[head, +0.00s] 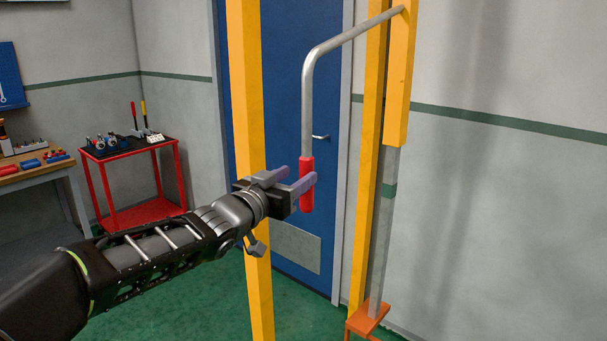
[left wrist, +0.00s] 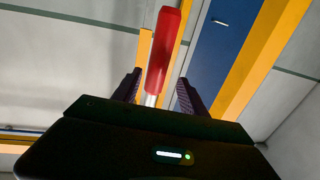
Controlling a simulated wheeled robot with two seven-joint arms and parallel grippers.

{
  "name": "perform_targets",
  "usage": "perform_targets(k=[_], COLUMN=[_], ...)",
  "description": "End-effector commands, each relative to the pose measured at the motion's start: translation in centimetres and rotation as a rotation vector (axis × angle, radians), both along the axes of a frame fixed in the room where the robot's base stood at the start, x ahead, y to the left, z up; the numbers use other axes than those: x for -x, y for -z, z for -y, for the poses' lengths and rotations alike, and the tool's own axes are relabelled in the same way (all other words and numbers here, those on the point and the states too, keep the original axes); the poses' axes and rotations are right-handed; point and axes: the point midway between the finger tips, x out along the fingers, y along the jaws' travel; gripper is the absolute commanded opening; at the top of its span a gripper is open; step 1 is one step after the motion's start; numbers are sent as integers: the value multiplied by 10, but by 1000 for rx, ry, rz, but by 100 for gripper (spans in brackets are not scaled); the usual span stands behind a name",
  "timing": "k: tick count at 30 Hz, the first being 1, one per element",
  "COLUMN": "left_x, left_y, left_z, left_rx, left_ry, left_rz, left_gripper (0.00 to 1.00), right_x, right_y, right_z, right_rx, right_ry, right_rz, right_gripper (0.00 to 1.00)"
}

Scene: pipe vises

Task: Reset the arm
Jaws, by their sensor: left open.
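My left gripper (head: 299,182) is at the red handle grip (head: 306,196) of a bent grey metal bar (head: 307,90). The bar runs up from the grip, then bends right to the top of a yellow post (head: 399,80). In the left wrist view the red grip (left wrist: 163,50) stands between my two open fingers (left wrist: 155,92), with a gap visible on each side. The grip hangs upright in the head view. My right gripper is not in view.
A yellow upright post (head: 246,120) stands close to my left arm. Behind are a blue door (head: 290,130) and a grey wall. A red cart (head: 130,150) and a workbench (head: 30,168) with tools stand at the left. An orange base (head: 368,318) sits at the lower right.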

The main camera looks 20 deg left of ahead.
Motion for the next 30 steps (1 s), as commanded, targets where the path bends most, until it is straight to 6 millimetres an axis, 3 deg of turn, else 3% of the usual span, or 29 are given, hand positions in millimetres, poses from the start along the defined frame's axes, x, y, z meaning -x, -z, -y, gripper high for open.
perform_targets(k=[20,23,26,29,30], left_x=[5,6,2,2,4], left_y=[1,26,71,133,162], left_z=[-2,-1,6,17,23], left_rx=[-33,-15,16,54,73], left_ry=[-5,-18,-19,-17,-16], left_rz=[9,-30,-108,-218,-271], left_gripper=[50,50,50,50,50], right_x=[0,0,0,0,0], right_y=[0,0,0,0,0], right_z=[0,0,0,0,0], right_rx=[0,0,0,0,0], right_ry=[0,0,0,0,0], right_rz=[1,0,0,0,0], right_gripper=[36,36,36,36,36])
